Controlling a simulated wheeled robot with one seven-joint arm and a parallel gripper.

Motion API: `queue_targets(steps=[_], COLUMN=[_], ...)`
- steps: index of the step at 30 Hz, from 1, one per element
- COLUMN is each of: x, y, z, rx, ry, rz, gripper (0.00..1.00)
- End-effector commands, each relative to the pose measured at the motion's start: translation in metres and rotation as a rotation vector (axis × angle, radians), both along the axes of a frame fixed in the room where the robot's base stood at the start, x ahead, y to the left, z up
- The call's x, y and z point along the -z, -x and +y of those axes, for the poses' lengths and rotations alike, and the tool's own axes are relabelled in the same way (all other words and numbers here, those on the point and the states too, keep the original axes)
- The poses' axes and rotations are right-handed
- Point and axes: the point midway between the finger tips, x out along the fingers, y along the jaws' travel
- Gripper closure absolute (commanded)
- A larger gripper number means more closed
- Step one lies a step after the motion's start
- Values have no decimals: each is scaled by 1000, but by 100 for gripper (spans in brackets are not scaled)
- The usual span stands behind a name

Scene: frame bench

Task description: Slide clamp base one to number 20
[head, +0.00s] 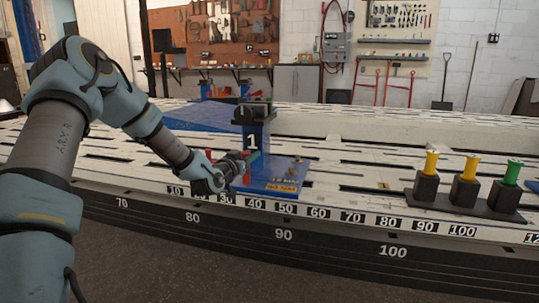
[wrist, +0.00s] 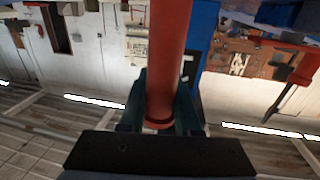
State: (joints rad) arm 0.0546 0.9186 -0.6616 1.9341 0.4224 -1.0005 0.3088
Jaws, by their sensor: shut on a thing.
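Clamp base one (head: 252,142) is a blue upright post with a white "1", a dark clamp head on top and a blue foot plate (head: 285,180) on the white slotted bench. It stands behind the front-edge labels from about 30 (head: 227,199) to 50. The 20 label is hidden or covered by my gripper and arm. My gripper (head: 240,165) is at the left side of the post, low over the bench. In the wrist view, my gripper (wrist: 160,105) is shut on a red cylindrical handle (wrist: 172,50), with blue clamp structure beside it.
A dark rack (head: 465,204) with two yellow pins and a green pin stands on the right of the bench. Another blue base (head: 210,117) lies farther back on the left. The bench between clamp base one and the rack looks clear.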

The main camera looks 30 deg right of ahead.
Motion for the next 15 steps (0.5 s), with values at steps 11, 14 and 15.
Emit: queue_targets(steps=[11, 14, 15], x=[-1, -1, -1], y=[-16, -16, -16], z=[15, 16, 16], rx=[7, 6, 5], ry=[2, 2, 1], rz=[-1, -1, -2], gripper=[100, 100, 66])
